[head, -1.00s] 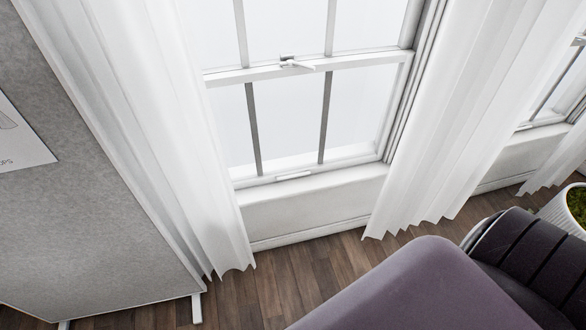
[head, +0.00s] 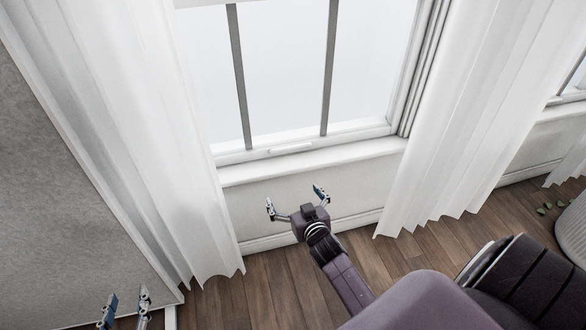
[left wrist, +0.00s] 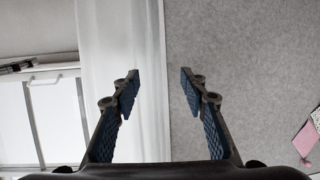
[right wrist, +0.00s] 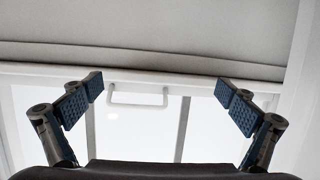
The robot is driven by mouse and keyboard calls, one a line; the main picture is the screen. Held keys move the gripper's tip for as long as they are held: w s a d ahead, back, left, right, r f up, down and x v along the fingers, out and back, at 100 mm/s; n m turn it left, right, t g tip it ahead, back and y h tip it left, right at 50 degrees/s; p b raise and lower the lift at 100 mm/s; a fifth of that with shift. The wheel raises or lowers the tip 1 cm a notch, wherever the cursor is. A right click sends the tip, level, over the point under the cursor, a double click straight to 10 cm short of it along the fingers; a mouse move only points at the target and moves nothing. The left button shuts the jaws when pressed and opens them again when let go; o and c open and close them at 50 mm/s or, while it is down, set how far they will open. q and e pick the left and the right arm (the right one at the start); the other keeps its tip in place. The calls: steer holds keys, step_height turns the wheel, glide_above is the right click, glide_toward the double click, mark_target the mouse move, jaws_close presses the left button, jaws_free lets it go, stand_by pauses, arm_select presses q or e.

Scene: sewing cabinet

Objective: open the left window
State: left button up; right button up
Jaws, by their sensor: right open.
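The window's lower sash (head: 345,133) shows in the head view, its bottom rail down at the sill (head: 330,160). A pale handle (head: 290,148) is on that rail. My right gripper (head: 295,196) is open and empty, below the handle in the head view. In the right wrist view the handle (right wrist: 138,97) appears between the spread fingers (right wrist: 160,85), left of the middle, not gripped. My left gripper (head: 126,300) is open and empty at the lower left, away from the window. The left wrist view also shows its fingers (left wrist: 160,85) apart.
White curtains hang left (head: 130,130) and right (head: 470,110) of the window. A grey panel (head: 50,210) stands at the left, near my left gripper. A planter (head: 573,225) stands at the far right. Wooden floor (head: 240,300) shows below the window.

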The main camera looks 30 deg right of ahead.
mark_target(293, 146)
steer(key=w+d+r+m+t+h+b, duration=0.1)
steer(key=w+d+r+t+h+b, duration=0.15)
steer(key=d+r+b, duration=0.35)
steer(key=shift+y, duration=0.25)
steer(key=w, duration=0.2)
steer(key=w+b, duration=0.1)
steer(key=w, duration=0.1)
steer(key=w+r, duration=0.1)
steer(key=w, duration=0.1)
steer(key=shift+w+d, duration=0.3)
steer(key=shift+w, duration=0.05)
steer(key=shift+w+d+r+b, duration=0.1)
steer(key=shift+w+d+b, duration=0.05)
steer(key=shift+w+b, duration=0.2)
arm_select(q)
step_height(293, 146, up, 20)
steer(key=s+d+t+h, duration=0.1)
steer(key=s+t+h, duration=0.1)
steer(key=t, duration=0.6)
steer(key=shift+d+t+h, duration=0.2)
steer(key=shift+t+h, duration=0.1)
steer(key=shift+h, duration=0.1)
arm_select(e)
steer(key=shift+c, duration=0.3)
